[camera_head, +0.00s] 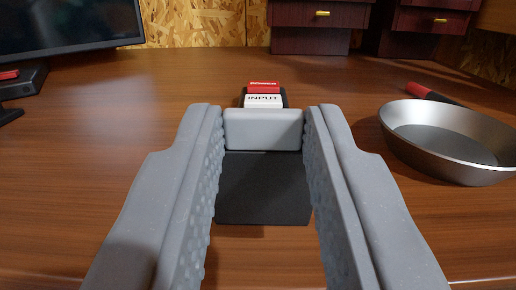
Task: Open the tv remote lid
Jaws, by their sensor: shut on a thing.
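The tv remote has a dark body with a red button marked POWER (264,87) and a white button marked INPUT (263,101) at its far end. My gripper (263,122) points away from me, with its two grey textured fingers on either side of a light grey block (263,135). The fingers are shut on this block, just in front of the INPUT button. A flat dark panel (263,195) lies nearer me, between the fingers. I cannot tell whether the panel is the remote's lid or its body. The block hides the middle of the remote.
A metal pan (445,150) with a red-tipped handle (422,90) sits on the wooden bench (90,150) at right. A black monitor (70,25) stands at back left, dark red drawers (320,20) at back right. The bench left of my gripper is clear.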

